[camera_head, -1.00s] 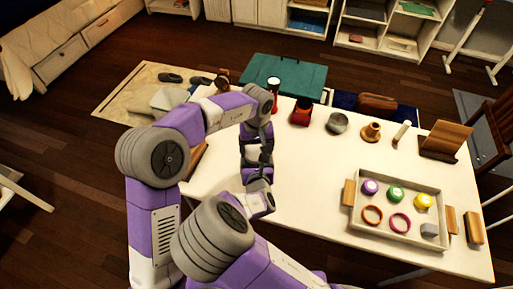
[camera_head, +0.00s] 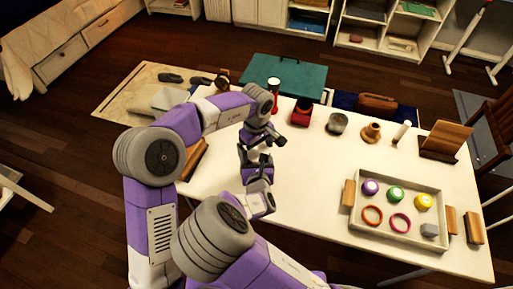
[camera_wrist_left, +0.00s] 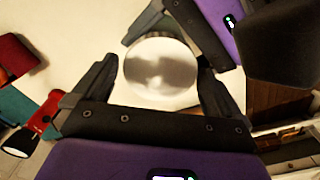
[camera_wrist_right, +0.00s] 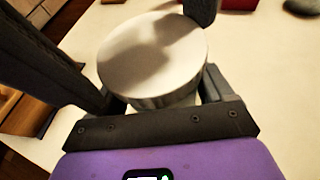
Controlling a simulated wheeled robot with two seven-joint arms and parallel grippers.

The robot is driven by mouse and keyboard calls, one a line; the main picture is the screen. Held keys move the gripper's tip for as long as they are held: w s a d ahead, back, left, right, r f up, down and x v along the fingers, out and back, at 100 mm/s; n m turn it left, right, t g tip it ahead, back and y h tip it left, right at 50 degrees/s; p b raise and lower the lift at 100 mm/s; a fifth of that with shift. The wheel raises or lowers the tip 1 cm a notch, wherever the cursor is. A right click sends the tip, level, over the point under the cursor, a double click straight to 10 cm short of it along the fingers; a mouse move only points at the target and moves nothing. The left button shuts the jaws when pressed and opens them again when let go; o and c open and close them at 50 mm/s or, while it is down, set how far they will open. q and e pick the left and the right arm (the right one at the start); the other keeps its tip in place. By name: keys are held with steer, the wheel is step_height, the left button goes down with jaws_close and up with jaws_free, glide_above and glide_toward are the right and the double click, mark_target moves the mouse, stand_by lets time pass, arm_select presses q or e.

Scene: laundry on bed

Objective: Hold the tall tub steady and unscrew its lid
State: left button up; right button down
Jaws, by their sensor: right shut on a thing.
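The tall tub's pale, round, silvery lid (camera_wrist_left: 160,70) shows from above in the left wrist view, and in the right wrist view (camera_wrist_right: 152,55). Most of the tub's body is hidden under the lid. In the head view the tub is hidden by my grippers. My left gripper (camera_head: 264,137) is open above the lid, with one finger on either side of it; a gap shows beside the fingers in the left wrist view. My right gripper (camera_head: 254,158) is below it, shut on the tub. I cannot tell whether the lid is loose.
A tray (camera_head: 350,222) of small jars and rings stands at the right of the white table. The table's middle is clear.

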arm_select(q)
step_height(320, 180, up, 4)
steer(key=shift+r, duration=0.2)
steer(key=shift+s+d+r+m, duration=0.15)
steer(key=shift+r+m, duration=0.1)
steer(key=shift+m, duration=0.55)
steer(key=r+m, duration=0.1)
steer(key=m, duration=0.1)
steer(key=shift+m, duration=0.3)
steer(key=shift+r+m, duration=0.8)
steer(key=shift+m, duration=0.3)
steer(key=shift+a+f, duration=0.2)
steer(key=shift+f, duration=0.1)
step_height(320, 180, down, 7)
steer(key=shift+f, duration=0.1)
